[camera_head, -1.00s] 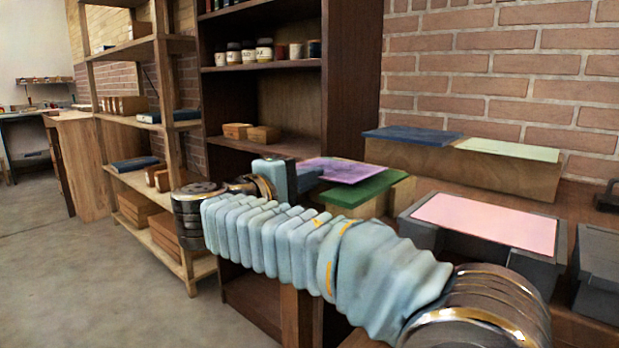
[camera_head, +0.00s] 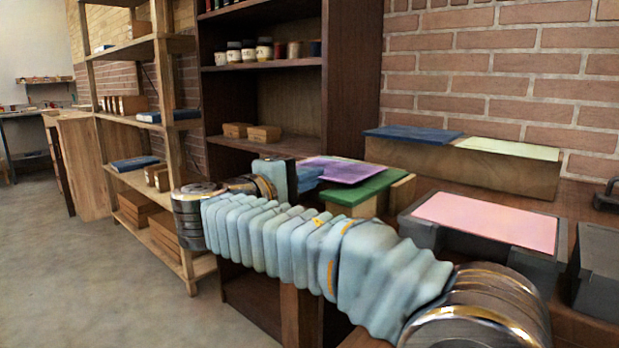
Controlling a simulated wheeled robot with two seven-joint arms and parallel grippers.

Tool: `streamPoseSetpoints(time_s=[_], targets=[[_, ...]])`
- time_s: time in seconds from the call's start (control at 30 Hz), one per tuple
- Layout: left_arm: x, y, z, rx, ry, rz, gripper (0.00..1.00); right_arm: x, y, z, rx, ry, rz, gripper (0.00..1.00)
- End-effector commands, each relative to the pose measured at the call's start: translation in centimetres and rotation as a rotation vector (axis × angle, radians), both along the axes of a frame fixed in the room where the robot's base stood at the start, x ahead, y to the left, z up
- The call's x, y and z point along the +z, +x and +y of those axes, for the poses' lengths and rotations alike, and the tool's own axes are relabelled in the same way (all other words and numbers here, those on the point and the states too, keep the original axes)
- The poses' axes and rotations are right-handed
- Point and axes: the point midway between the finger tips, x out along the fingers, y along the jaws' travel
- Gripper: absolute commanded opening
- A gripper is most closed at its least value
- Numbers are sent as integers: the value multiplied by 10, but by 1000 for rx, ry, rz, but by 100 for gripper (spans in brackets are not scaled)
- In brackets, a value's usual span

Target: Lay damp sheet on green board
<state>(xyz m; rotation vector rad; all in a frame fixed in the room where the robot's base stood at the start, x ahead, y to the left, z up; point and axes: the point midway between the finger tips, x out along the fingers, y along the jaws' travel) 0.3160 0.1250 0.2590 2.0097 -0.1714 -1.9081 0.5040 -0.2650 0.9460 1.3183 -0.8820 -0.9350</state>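The purple sheet (camera_head: 342,170), which looks like the damp sheet, is at the left of the green board (camera_head: 368,189). It overlaps the board's far left part, and much of the board's near side shows bare. I cannot tell if the sheet touches the board. My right gripper (camera_head: 308,177) reaches back from the left and appears shut on the sheet's left edge; the fingertips are partly hidden. My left gripper is out of view.
A grey press bed with a pink sheet (camera_head: 489,220) stands at right. A wooden block (camera_head: 465,171) behind carries a blue board (camera_head: 413,134) and pale green sheet (camera_head: 510,148). A dark bookcase (camera_head: 352,80) rises behind the gripper. Floor at left is clear.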

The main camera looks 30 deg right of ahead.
Motion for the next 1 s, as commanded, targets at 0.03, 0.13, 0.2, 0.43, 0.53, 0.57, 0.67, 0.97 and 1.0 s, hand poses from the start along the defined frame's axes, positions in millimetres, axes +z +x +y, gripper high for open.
streamPoseSetpoints(time_s=[0.03,0.13,0.2,0.43,0.53,0.57,0.67,0.97,1.0], targets=[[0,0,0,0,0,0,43,0,0,0,0,1,1,0],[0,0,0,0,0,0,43,0,0,0,0,1,1,0],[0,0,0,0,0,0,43,0,0,0,0,1,1,10],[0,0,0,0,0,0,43,0,0,0,0,1,1,32],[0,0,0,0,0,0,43,0,0,0,0,1,1,32],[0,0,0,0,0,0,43,0,0,0,0,1,1,33],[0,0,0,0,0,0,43,0,0,0,0,1,1,42],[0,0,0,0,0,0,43,0,0,0,0,1,0,42],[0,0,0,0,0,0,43,0,0,0,0,1,1,42]])
